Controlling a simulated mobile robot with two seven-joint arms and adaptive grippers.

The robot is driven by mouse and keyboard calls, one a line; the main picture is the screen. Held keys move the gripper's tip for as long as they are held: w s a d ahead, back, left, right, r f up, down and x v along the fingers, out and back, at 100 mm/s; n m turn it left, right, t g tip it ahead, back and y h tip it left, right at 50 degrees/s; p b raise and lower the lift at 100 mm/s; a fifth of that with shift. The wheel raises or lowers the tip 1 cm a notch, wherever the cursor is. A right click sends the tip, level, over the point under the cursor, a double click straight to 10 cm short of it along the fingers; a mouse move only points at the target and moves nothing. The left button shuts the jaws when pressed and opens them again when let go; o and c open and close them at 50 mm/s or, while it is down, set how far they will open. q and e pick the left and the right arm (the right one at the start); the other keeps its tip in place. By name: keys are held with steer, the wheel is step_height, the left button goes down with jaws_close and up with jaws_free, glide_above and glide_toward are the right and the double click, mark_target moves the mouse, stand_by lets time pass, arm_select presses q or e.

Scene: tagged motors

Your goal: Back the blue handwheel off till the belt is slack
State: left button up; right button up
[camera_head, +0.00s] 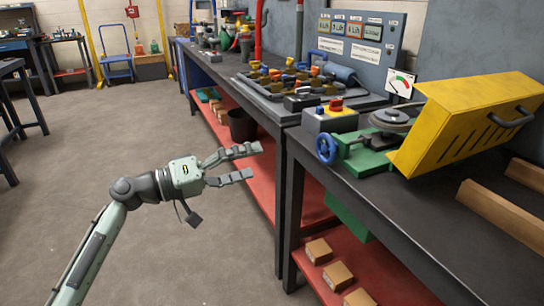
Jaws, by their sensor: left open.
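The blue handwheel (326,148) stands at the left end of a green base (365,158) on the near bench. Beside it is a dark round pulley (390,118). A yellow slotted cover (468,122) with a black handle is tilted up to the right of the pulley. I cannot make out the belt or its tension. My left gripper (248,162) is open and empty, over the aisle to the left of the handwheel and apart from it. Its fingers point right toward the bench. My right gripper is not in view.
The near bench's dark top (440,235) is bare in front. Wooden strips (500,212) lie at right. Small boxes (338,275) sit on the red lower shelf. The floor at left is clear.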

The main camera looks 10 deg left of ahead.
arm_select(q)
steer(key=shift+v, duration=1.25)
